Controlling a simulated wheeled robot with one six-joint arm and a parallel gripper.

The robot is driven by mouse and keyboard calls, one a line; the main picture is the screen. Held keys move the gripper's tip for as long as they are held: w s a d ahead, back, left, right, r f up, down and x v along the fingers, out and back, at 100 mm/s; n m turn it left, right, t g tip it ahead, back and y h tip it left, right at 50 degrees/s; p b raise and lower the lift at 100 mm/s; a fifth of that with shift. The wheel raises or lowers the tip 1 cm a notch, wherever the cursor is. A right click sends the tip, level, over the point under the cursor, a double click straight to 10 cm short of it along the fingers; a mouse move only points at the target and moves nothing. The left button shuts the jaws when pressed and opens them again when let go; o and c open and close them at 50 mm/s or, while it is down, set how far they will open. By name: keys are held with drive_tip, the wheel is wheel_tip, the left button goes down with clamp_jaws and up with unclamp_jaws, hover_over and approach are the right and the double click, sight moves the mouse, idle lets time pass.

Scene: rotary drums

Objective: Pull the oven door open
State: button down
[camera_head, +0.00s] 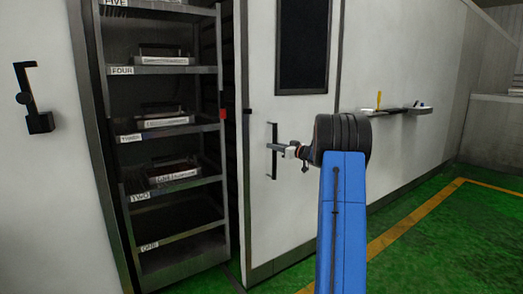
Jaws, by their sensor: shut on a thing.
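The oven door is a tall white panel (270,205) with a dark window (302,45) in its upper part. A dark vertical bar handle (274,135) stands on its left side. My gripper (285,149) is at the middle of this handle and is shut on it. My blue arm reaches up from the bottom, and its black joint covers part of the door right of the handle. The fingertips are small in this view, and their exact contact with the bar is hard to make out.
Left of the door stands a metal rack (175,185) with several labelled shelves holding trays. Another white panel with a black handle (34,98) is at far left. A small wall shelf (397,111) juts out at right. The green floor (450,245) is clear at right.

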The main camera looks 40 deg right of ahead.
drive_tip(key=shift+d, duration=1.7)
drive_tip(key=c, duration=1.6)
unclamp_jaws()
drive_tip(key=shift+o, duration=0.2)
drive_tip(key=s+d, duration=0.3)
drive_tip(key=s, duration=1.4)
drive_tip(key=shift+d, duration=0.15)
